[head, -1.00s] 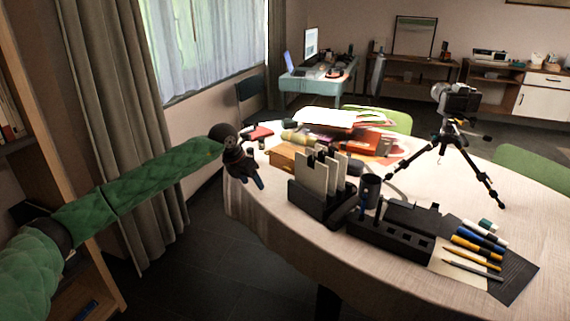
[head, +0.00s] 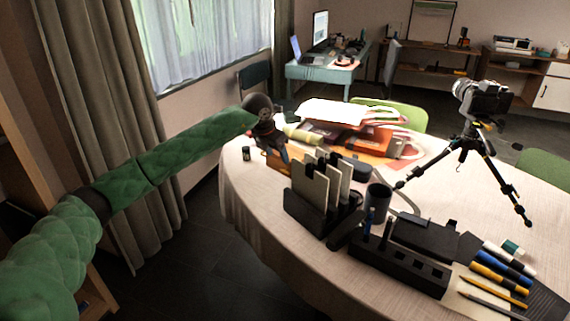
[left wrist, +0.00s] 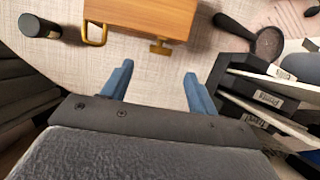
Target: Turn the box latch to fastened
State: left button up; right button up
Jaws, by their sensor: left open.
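The wooden box (left wrist: 150,14) is at the top of the left wrist view, cut off by the picture edge. A brass T-shaped latch piece (left wrist: 160,47) sticks out from its near side, and a brass loop (left wrist: 95,35) is at its left. In the head view the box (head: 282,166) is mostly hidden behind my left gripper and the black holder. My left gripper (left wrist: 158,70) is open and empty, its blue fingers spread just short of the latch piece and apart from it. It also shows in the head view (head: 278,154). My right gripper is not in view.
A black holder with upright cards (head: 318,195) stands close right of the box. A small black cylinder (left wrist: 38,27) is at its left. A magnifier (left wrist: 262,42) lies to the right. Papers, a mug (head: 377,198) and a camera tripod (head: 468,150) stand farther right.

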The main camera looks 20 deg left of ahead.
aim_at(284, 171)
pick_arm(q)
jog(key=x, duration=0.7)
jog(key=shift+f+p, duration=0.15)
jog(key=shift+p, duration=0.15)
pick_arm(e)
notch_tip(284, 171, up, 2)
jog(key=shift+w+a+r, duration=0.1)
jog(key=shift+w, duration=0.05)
pick_arm(q)
jog(key=shift+c, duration=0.2)
jog(key=c, duration=1)
